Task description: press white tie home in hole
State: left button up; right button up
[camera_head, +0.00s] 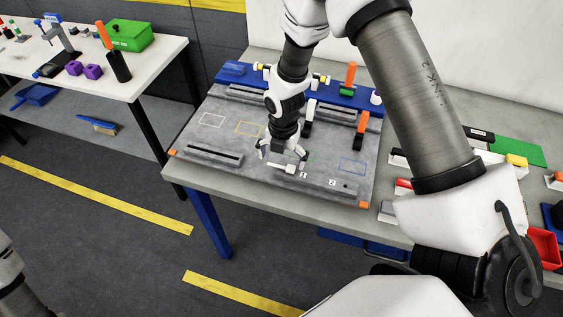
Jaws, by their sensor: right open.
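My right gripper (283,157) points down over the front part of the grey board (225,148), its fingers spread apart. A small white piece (285,168), which looks like the white tie, shows low between and just in front of the fingertips. I cannot tell whether it touches the fingers or how deep it sits; the hole under it is hidden. White labels 1 (303,175) and 2 (332,182) mark the front of the board, with a small dark spot beside label 2. Only a piece of my left arm shows at the lower left; its gripper is out of view.
A blue strip (338,96) at the board's back holds several small parts. Orange-topped pieces stand upright on the board's right half. Coloured blocks and a red bin (543,246) lie on the bench to the right. A white side table (150,52) stands at the left.

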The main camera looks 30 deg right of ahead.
notch_tip(320, 180, up, 10)
jog(key=shift+f, duration=0.15)
jog(key=shift+s+d, duration=0.1)
